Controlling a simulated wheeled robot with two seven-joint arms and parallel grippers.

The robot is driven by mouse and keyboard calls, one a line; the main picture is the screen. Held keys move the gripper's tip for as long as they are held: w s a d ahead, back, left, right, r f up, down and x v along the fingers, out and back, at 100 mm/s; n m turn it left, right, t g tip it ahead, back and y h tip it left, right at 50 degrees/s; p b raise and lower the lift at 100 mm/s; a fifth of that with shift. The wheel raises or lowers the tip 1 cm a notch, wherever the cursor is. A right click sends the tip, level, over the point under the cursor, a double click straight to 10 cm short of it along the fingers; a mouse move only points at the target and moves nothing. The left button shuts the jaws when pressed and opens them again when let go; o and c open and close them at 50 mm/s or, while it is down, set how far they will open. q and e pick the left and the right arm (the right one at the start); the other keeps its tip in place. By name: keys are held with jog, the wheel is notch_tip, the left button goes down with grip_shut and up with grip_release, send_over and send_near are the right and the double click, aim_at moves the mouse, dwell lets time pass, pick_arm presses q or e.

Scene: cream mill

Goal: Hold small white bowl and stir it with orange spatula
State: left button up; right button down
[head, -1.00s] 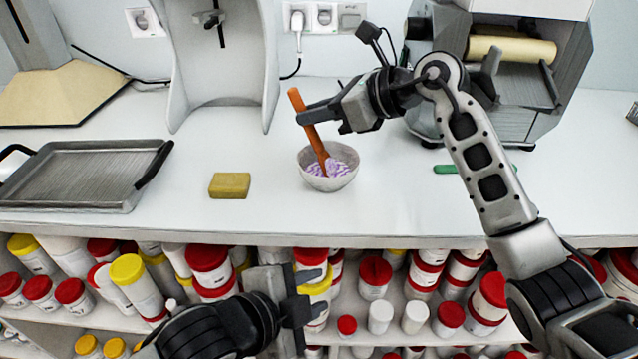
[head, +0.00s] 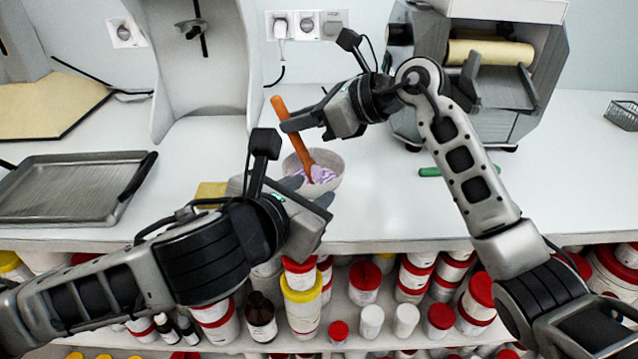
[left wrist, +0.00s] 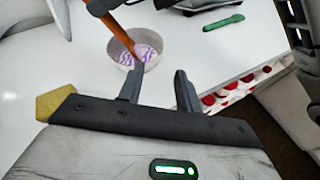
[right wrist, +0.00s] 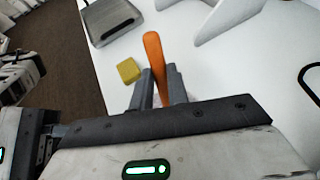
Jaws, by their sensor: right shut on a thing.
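The small white bowl (head: 331,180) stands on the white counter and holds a purple and white mixture (head: 318,175). The orange spatula (head: 290,125) leans in the bowl with its lower end in the mixture. My right gripper (head: 290,124) is shut on the spatula's handle; the spatula also shows between the fingers in the right wrist view (right wrist: 154,60). My left gripper (head: 311,190) is at the bowl's near side. In the left wrist view its two fingers (left wrist: 158,85) are apart with nothing between them, and the bowl (left wrist: 150,62) lies just beyond the left finger.
A yellow sponge-like block (head: 208,192) lies left of the bowl, partly behind my left arm. A grey tray (head: 70,185) is at the left, and a green utensil (head: 432,172) lies at the right. A machine with a roller (head: 500,52) stands behind. Shelves of jars are below the counter.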

aim_at(337, 181)
pick_arm(q)
jog(key=x, duration=1.1)
jog(key=shift+w+d+f, duration=0.1)
grip_shut()
dwell(0.4)
